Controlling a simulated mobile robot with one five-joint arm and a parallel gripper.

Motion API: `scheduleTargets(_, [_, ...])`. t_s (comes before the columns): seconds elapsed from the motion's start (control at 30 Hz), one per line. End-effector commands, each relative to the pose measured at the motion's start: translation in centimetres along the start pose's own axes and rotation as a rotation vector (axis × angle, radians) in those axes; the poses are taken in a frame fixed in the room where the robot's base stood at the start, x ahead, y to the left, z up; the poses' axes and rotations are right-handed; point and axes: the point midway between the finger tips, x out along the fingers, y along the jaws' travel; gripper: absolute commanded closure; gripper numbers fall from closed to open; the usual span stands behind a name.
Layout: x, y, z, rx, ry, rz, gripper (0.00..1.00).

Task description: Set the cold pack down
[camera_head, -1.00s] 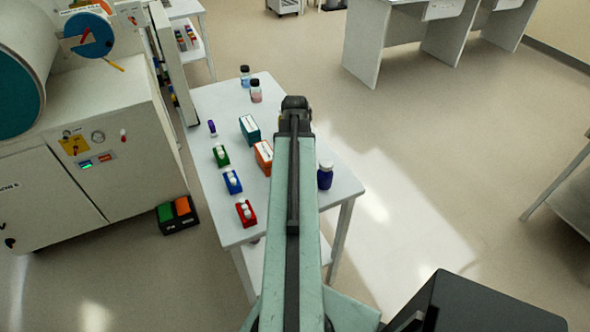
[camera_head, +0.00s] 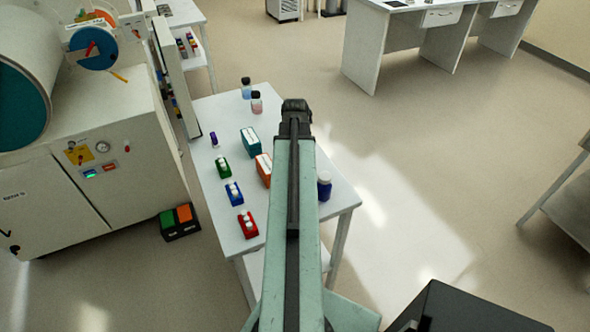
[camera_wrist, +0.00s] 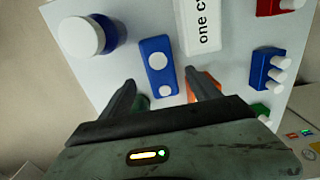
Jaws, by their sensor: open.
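In the wrist view a blue block with two white round spots, which I take for the cold pack (camera_wrist: 152,78), lies over the white table top. It sits between and just beyond the tips of my gripper (camera_wrist: 159,84), whose fingers are spread apart and not closed on it. It appears to rest on the table, though its underside is hidden. In the head view my gripper (camera_head: 296,106) is above the table (camera_head: 215,111), seen from behind, and my arm hides the blue block.
A blue bottle with a white cap (camera_head: 324,187) stands near the right edge. Orange (camera_head: 262,178) and teal (camera_head: 249,147) boxes, small red (camera_head: 248,228), blue (camera_head: 231,198) and green (camera_head: 221,173) racks stand left. A white lettered piece (camera_wrist: 197,28) lies close to the pack.

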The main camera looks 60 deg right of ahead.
Motion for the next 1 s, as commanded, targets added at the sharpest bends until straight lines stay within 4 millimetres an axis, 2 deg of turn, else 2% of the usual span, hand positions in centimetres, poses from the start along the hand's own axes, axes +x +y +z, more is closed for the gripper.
scheduleTargets(0.03, [-2.5, 0.0, 0.0, 0.0, 0.0, 0.0, 0.29])
scheduleTargets(0.1, [-4.2, 0.0, 0.0, 0.0, 0.0, 0.0, 0.29])
scheduleTargets(0.2, [-6.1, 0.0, 0.0, 0.0, 0.0, 0.0, 0.29])
scheduleTargets(0.3, [-7.2, 0.0, 0.0, 0.0, 0.0, 0.0, 0.29])
scheduleTargets(0.67, [-7.2, 0.0, 0.0, 0.0, 0.0, 0.0, 0.29])
scheduleTargets(0.73, [-7.2, -0.7, -0.3, -0.009, 0.0, 0.0, 0.29])
scheduleTargets(0.77, [-7.2, -1.4, -0.6, -0.018, 0.0, 0.0, 0.29])
scheduleTargets(0.87, [-7.2, -7.0, -2.3, -0.082, 0.0, -0.001, 0.29])
scheduleTargets(0.97, [-7.2, -16.2, -3.9, -0.184, 0.0, 0.0, 0.29])
scheduleTargets(1.0, [-7.2, -20.3, -4.2, -0.227, 0.0, 0.0, 0.29])
